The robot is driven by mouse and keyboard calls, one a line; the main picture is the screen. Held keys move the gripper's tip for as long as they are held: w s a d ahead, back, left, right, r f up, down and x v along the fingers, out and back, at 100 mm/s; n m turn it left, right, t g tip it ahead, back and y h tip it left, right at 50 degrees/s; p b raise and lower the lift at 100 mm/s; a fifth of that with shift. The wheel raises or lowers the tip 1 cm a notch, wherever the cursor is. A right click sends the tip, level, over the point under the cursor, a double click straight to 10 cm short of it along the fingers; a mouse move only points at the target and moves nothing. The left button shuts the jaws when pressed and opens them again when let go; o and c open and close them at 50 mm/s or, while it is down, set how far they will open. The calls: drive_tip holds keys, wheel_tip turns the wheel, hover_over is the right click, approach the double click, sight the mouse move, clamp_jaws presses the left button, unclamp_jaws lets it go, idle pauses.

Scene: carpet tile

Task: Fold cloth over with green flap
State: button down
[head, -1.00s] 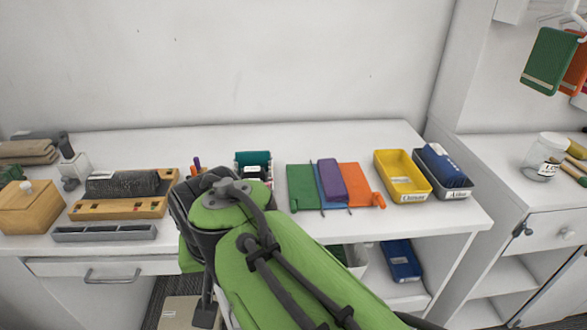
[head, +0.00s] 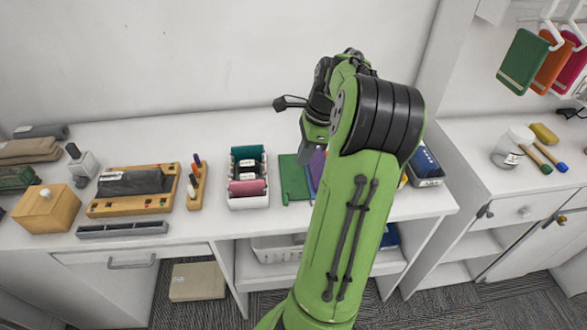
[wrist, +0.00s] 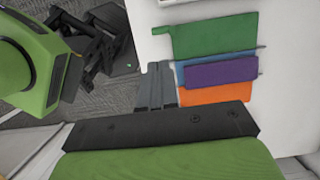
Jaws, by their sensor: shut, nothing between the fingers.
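The cloth lies on the white desk, partly behind my arm in the head view. Its green flap (head: 292,180) is spread flat at the left, with a small tab at one corner. A purple piece (head: 317,163) lies beside it over a blue part. The wrist view shows the green flap (wrist: 215,36), the blue part (wrist: 180,72), the purple piece (wrist: 221,73) and the orange flap (wrist: 215,95) side by side. My gripper (wrist: 157,68) is shut and empty, near the desk's front edge beside the cloth in that view, and not touching it as far as I can see.
A white tray of rolled cloths (head: 247,198) stands left of the green flap. A pen holder (head: 196,188) and wooden stand (head: 130,205) are further left. The desk's front strip is mostly clear.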

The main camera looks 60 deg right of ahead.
drive_tip(key=b+x, duration=0.3)
drive_tip(key=x, duration=1)
drive_tip(key=shift+w+a+f+b, duration=0.15)
drive_tip(key=shift+f+b, duration=0.15)
drive_tip(key=shift+b, duration=0.1)
drive_tip(key=shift+w+a+f, duration=0.15)
drive_tip(key=shift+a+f, duration=0.05)
drive_tip(key=shift+f, duration=0.15)
drive_tip(key=shift+a+f, duration=0.25)
drive_tip(key=shift+f, duration=0.15)
drive_tip(key=w+p+v, duration=0.1)
drive_tip(key=p+v, duration=0.3)
drive_tip(key=p, duration=0.1)
wheel_tip(320, 180, up, 11)
drive_tip(key=p, duration=0.2)
hover_over(286, 201)
drive_tip(key=s+d, duration=0.2)
drive_tip(key=d, duration=0.1)
drive_tip(key=shift+a+f, duration=0.1)
drive_tip(key=shift+f, duration=0.05)
